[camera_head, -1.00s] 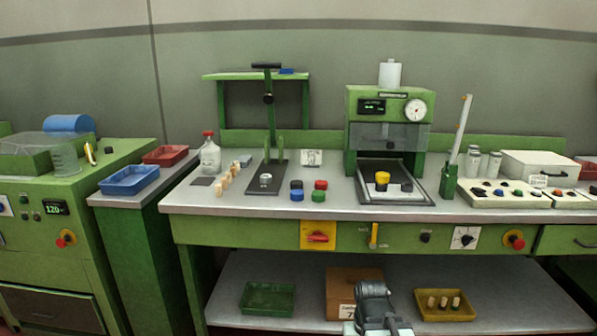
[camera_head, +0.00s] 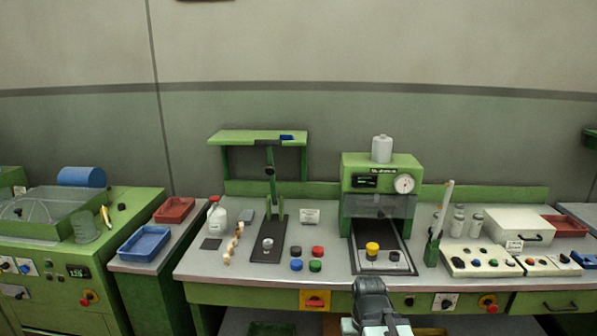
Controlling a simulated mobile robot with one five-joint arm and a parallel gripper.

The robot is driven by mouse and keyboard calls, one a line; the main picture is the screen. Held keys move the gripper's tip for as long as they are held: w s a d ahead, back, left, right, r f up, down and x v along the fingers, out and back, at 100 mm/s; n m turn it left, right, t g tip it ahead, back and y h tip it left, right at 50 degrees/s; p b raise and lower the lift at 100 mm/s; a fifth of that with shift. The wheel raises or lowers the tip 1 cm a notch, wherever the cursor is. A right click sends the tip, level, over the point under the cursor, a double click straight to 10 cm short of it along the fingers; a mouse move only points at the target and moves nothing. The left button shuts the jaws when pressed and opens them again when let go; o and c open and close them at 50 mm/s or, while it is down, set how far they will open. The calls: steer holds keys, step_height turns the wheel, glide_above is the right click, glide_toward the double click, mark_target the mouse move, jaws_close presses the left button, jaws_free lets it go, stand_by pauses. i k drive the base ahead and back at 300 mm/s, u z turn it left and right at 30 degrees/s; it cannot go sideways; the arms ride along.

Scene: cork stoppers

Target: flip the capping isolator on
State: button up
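The bench's green front panel carries a yellow plate with a red rotary handle (camera_head: 315,300), which looks like an isolator switch; its handle looks roughly level. I cannot read any label that names it. My gripper (camera_head: 369,287) is at the bottom centre, seen from behind, in front of the panel and right of the yellow plate, apart from it in the picture. Its fingertips are not clear, so I cannot tell open from shut. My arm covers the panel spot where a small yellow lever showed earlier. The capping machine (camera_head: 381,185) stands on the bench above.
Right along the panel are a black knob (camera_head: 409,300), a white-plated dial (camera_head: 445,302) and a red knob on yellow (camera_head: 489,303). The bench top (camera_head: 335,235) holds coloured caps, corks, a bottle and a lever press. A blue tray (camera_head: 145,243) lies left.

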mark_target(315, 301)
steer(key=u, duration=3.75)
steer(key=i, duration=0.45)
steer(key=z, duration=2.35)
